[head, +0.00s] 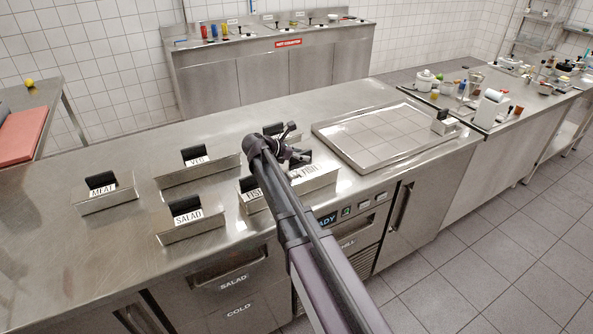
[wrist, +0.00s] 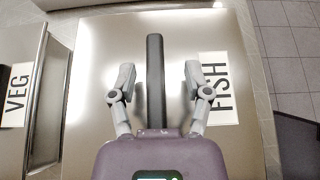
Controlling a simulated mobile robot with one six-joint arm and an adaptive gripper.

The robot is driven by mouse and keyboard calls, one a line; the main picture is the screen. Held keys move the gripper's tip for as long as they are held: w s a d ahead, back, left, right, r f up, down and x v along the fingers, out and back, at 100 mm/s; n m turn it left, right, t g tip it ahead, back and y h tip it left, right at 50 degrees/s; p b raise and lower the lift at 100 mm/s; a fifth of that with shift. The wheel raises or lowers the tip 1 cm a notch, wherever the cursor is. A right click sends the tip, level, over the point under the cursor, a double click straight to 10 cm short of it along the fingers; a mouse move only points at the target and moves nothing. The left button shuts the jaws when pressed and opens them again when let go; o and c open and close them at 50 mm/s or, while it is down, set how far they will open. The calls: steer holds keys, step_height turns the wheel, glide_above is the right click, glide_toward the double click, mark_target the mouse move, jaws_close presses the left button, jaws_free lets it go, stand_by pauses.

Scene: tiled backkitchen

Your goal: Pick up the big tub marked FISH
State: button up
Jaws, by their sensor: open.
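The big tub marked FISH (head: 316,183) stands on the steel counter, partly hidden behind my arm in the head view. From above, in the wrist view, a wide steel tub (wrist: 95,60) fills the middle, with a white FISH label (wrist: 220,100) at its right. Its upright black handle (wrist: 155,50) runs between my fingers. My gripper (wrist: 160,76) is open, one finger on each side of the handle with gaps, and holds nothing. In the head view my gripper (head: 296,156) is over the big tub. A smaller FISH tub (head: 253,206) stands left of it.
Other handled tubs marked VEG (head: 199,172), MEAT (head: 104,198) and SALAD (head: 190,228) stand to the left. Another tub (head: 273,139) is partly hidden behind my gripper. The counter's front edge is close.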

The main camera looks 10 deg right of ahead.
steer(key=shift+c, duration=0.2)
jaws_close()
steer(key=shift+r, duration=0.2)
stand_by(0.4)
step_height(320, 180, up, 4)
steer(key=p, duration=0.4)
steer(key=shift+f, duration=0.25)
steer(key=s+d+r+p, duration=0.1)
steer(key=s+d, duration=0.8)
steer(key=s, duration=0.4)
